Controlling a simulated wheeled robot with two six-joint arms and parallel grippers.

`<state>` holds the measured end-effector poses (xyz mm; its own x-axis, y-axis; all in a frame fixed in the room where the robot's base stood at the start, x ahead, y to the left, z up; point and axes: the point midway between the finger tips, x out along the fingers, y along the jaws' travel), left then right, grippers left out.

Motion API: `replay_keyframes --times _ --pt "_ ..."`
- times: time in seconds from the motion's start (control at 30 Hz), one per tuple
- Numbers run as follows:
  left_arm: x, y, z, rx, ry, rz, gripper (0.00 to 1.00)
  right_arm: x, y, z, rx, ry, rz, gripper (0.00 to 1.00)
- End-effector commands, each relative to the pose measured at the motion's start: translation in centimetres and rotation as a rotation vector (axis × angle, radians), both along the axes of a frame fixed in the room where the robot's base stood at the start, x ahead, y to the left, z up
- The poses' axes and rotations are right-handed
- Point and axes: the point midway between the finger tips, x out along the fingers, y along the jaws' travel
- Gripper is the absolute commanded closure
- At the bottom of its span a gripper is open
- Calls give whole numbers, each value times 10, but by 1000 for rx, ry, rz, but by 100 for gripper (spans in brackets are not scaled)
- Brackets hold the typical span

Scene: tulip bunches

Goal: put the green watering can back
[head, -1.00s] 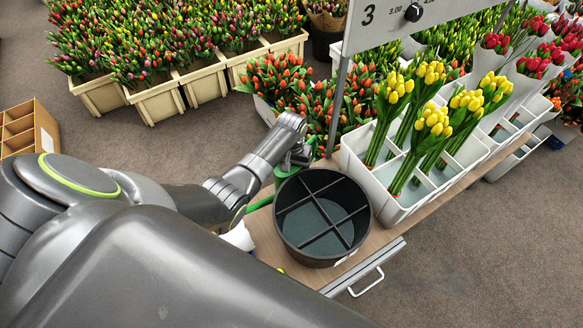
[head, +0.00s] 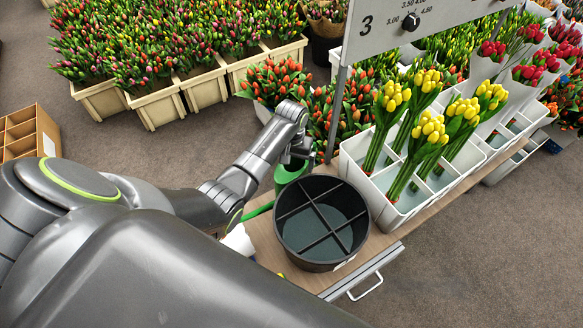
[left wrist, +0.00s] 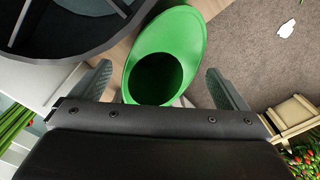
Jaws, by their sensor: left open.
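The green watering can (head: 288,175) stands on the wooden bench top, just behind and left of the black divided bucket, partly hidden by my left arm. In the left wrist view the can (left wrist: 188,30) shows its green rim and dark round opening. My right gripper is not in view.
The black divided bucket (head: 284,242) stands close beside the can. A white compartment crate (head: 393,213) with yellow tulips (head: 431,128) is to the right. A price sign (head: 410,22) on a post rises behind. Tulip boxes (head: 154,106) fill the floor at the back.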

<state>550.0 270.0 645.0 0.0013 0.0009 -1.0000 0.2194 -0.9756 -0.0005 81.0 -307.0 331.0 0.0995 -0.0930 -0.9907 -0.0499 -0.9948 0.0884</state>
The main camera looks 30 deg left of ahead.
Motion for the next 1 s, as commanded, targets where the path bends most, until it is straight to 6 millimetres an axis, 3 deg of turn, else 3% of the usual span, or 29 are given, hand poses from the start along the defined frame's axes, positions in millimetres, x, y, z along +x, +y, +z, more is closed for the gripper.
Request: replay_keyframes --times 0.1,0.33,1.0 --pt "1 0 27 0 -3 -1 4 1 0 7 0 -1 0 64" --pt "0 0 52 1 0 1 4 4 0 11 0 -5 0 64" --pt "0 0 55 0 1 0 4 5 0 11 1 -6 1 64"
